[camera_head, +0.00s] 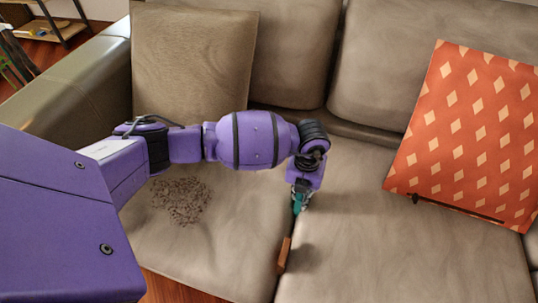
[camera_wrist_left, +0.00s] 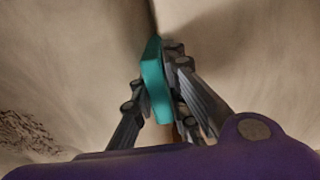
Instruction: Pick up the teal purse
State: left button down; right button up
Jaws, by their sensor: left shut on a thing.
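The teal purse (camera_wrist_left: 153,78) is a narrow, upright teal shape between the fingers of my left gripper (camera_wrist_left: 158,98) in the left wrist view. In the head view a small part of the teal purse (camera_head: 298,205) shows at the fingertips of my left gripper (camera_head: 301,192), over the seam between the two seat cushions. The gripper is shut on it, and the fingers and arm hide much of it. I cannot tell whether the purse still touches the sofa. My right gripper is in neither view.
The grey-brown sofa seat (camera_head: 390,240) lies all around. A small brown piece (camera_head: 284,254) is by the cushion seam below the gripper. A dark speckled patch (camera_head: 181,200) is on the left cushion. An orange diamond-patterned pillow (camera_head: 468,135) leans at the right; a beige pillow (camera_head: 192,60) stands behind my arm.

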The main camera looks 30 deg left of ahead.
pick_arm(q)
jog(key=shift+w+r, duration=0.15)
jog(key=shift+r, duration=0.1)
